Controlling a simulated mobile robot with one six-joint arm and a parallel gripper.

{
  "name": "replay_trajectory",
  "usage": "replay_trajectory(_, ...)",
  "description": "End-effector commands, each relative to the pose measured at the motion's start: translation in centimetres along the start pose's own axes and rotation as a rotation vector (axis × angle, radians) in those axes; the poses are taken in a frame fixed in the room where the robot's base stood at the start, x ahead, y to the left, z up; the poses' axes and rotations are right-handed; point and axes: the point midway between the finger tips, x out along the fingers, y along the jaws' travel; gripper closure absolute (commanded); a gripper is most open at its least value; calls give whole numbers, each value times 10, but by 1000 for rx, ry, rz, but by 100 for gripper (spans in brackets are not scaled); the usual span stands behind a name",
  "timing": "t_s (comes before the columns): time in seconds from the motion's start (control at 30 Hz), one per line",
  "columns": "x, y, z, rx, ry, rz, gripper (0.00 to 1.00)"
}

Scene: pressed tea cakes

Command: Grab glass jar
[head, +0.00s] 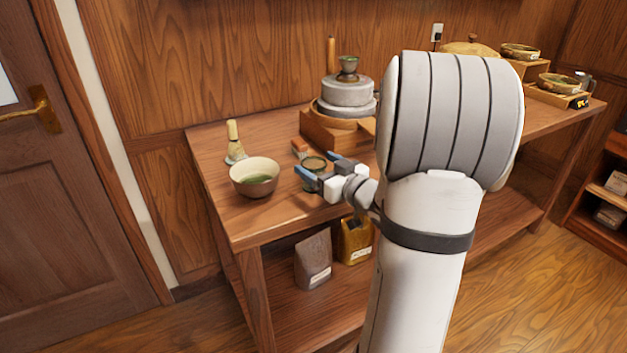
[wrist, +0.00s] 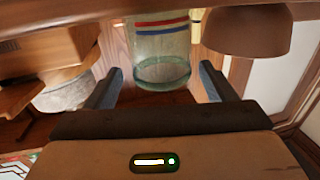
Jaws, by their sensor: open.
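The glass jar (head: 314,163) stands on the wooden table, largely hidden behind my gripper in the head view. In the wrist view the clear jar (wrist: 162,62) shows a red band and a blue band, and it appears upside down there. My gripper (head: 320,166) is open, with one finger on each side of the jar. In the wrist view the jar lies between the two fingertips of my gripper (wrist: 160,76), with a gap visible on both sides. Whether the fingers reach fully around it I cannot tell.
A tea bowl (head: 255,178) with green contents stands just left of the jar, with a bamboo whisk (head: 234,140) behind it. A stone mill (head: 348,92) on a wooden box is behind. Bags (head: 313,259) stand on the lower shelf. The table's front edge is close.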

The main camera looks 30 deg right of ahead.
Motion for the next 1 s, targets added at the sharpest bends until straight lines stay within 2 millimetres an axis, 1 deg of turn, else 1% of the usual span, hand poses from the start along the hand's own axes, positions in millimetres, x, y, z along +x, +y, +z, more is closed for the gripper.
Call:
replay_trajectory(0.03, 9, -3, 4, 0, -1, -4, 23)
replay_trajectory(0.1, 20, -4, 5, 0, 0, -3, 23)
replay_trajectory(0.2, 32, -3, 4, 0, -1, -1, 23)
replay_trajectory(0.3, 37, -3, 3, 0, 0, 0, 23)
replay_trajectory(0.5, 37, -2, 3, 0, -1, 1, 23)
replay_trajectory(0.57, 37, -2, 3, 0, -1, 1, 27)
replay_trajectory(1.0, 37, -2, 3, -1, -1, 2, 63)
